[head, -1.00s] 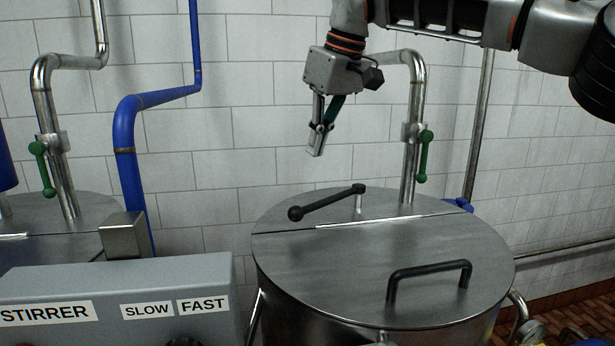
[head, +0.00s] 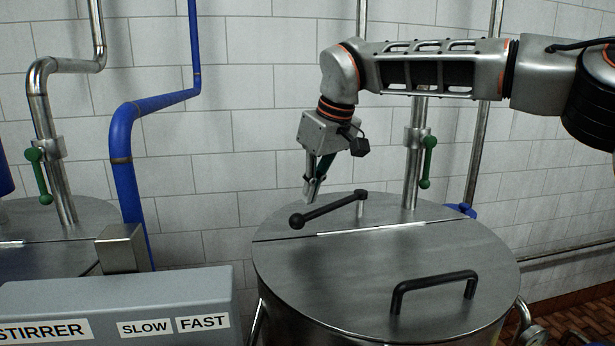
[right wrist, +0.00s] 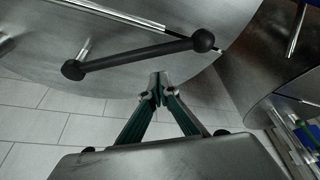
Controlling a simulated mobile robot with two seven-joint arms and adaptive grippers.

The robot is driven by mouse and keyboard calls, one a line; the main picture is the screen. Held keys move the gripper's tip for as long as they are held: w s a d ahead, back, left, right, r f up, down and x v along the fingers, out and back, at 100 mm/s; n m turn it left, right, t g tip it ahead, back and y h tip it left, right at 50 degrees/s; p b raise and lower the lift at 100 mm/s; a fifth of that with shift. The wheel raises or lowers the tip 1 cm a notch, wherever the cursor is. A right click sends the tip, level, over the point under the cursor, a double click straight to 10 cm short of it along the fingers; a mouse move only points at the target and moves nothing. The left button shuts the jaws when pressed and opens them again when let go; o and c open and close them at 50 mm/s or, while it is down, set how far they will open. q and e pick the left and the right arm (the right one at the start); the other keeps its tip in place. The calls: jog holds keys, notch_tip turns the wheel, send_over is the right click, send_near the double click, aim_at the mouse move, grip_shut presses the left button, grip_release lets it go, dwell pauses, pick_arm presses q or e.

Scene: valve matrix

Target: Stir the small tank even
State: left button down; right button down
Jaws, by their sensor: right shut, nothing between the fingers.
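The steel tank (head: 300,262) stands at the centre right of the head view under a flat lid. A black crank handle (head: 333,208) with a ball at its left end sits on a short post at the back of the lid. My right gripper (head: 309,199) is shut and empty, pointing down just behind the crank's ball end. In the right wrist view the crank (right wrist: 140,56) crosses above the closed fingertips (right wrist: 158,78), with a small gap visible. Contact with the crank cannot be confirmed. My left gripper is not in view.
A grey box (head: 120,300) labelled STIRRER, SLOW and FAST stands at the front left. A black lid handle (head: 435,284) rises at the tank's front. Pipes with green valve levers (head: 428,162) run behind the tank. A blue pipe (head: 124,180) stands left of it.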

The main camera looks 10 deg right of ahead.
jog(key=shift+s+d+f, duration=0.1)
jog(key=shift+s+d, duration=0.15)
jog(key=shift+s, duration=0.2)
jog(key=shift+s+d+f, duration=0.1)
jog(key=shift+s+d, duration=0.15)
jog(key=shift+s, duration=0.2)
jog(key=shift+s+d, duration=0.1)
